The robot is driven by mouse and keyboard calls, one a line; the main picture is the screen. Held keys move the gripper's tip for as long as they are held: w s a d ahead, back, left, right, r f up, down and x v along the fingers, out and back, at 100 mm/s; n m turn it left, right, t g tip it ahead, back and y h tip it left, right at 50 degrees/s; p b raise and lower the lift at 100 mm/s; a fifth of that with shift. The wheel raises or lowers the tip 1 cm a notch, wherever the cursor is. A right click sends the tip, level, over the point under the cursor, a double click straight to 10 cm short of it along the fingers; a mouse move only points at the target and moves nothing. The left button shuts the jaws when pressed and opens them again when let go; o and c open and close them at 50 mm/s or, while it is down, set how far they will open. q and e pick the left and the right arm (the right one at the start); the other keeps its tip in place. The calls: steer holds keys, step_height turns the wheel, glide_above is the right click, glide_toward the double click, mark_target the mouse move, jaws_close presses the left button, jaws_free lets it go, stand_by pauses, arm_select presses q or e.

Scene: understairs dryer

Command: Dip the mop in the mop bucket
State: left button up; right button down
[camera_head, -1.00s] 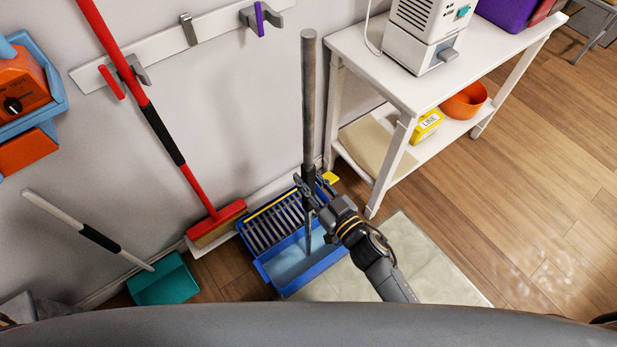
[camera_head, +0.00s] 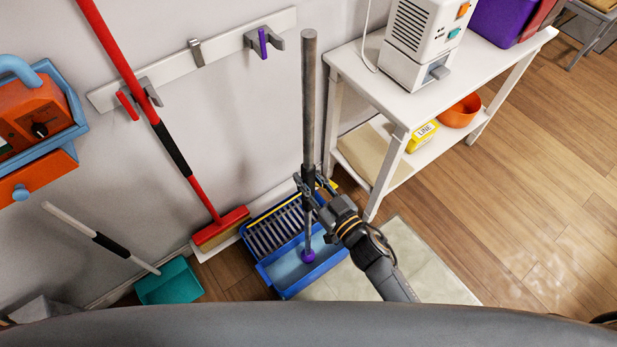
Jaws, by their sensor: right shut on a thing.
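The mop (camera_head: 308,110) is a grey pole with a black grip and a small purple end (camera_head: 308,256). It stands nearly upright in the head view. My right gripper (camera_head: 312,190) is shut on the mop at the lower part of its pole. The mop bucket (camera_head: 283,275) is blue, with a slatted wringer at its back left and an open basin at its front right. The mop's purple end shows over the basin; I cannot tell whether it touches the bottom. My left gripper is not in view.
A red broom (camera_head: 160,130) leans on the wall rack left of the bucket. A teal dustpan (camera_head: 168,283) stands at lower left. A white shelf table (camera_head: 410,95) is close on the right. A pale mat (camera_head: 435,265) lies right of the bucket, with open wood floor beyond.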

mark_target(312, 131)
step_height(312, 131, up, 19)
steer(key=p, duration=1.7)
steer(key=shift+r, duration=0.1)
steer(key=shift+w, duration=0.1)
